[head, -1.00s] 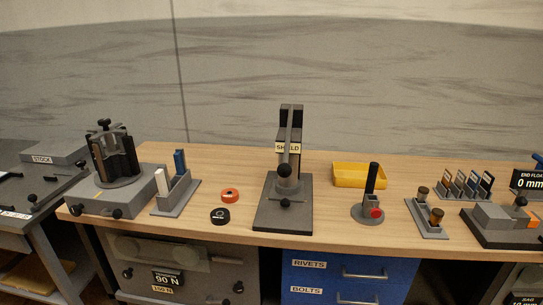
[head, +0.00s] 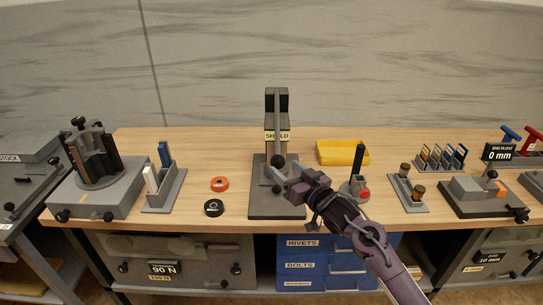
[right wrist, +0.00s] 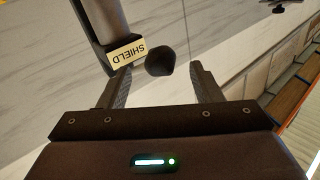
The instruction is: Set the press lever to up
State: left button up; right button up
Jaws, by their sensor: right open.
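The press (head: 277,110) stands upright at the middle of the bench on a dark base plate, with a "SHIELD" label (head: 277,136) on its column. The lever's black ball knob (head: 278,160) is in front of the column, below the label. My right gripper (head: 281,174) is at the knob, reaching in from the lower right. In the right wrist view its jaws (right wrist: 160,80) are open, with the knob (right wrist: 160,61) between the fingertips and gaps visible on both sides. The gripper hides part of the press's lower front. My left gripper is not in view.
Orange (head: 219,184) and black (head: 214,207) rings lie left of the press. A yellow bin (head: 342,152) and a round-based stand with an upright dark handle (head: 358,160) are to its right, the stand close to my right arm. Bare wood lies around the rings.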

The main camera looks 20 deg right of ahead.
aim_at(282, 166)
jog(key=p+x, duration=0.1)
jog(key=x, duration=0.4)
jog(key=shift+w+a, duration=0.1)
jog(key=shift+w, duration=0.05)
jog(key=shift+p+x, duration=0.35)
jog(key=shift+x, duration=0.45)
jog(key=shift+f, duration=0.1)
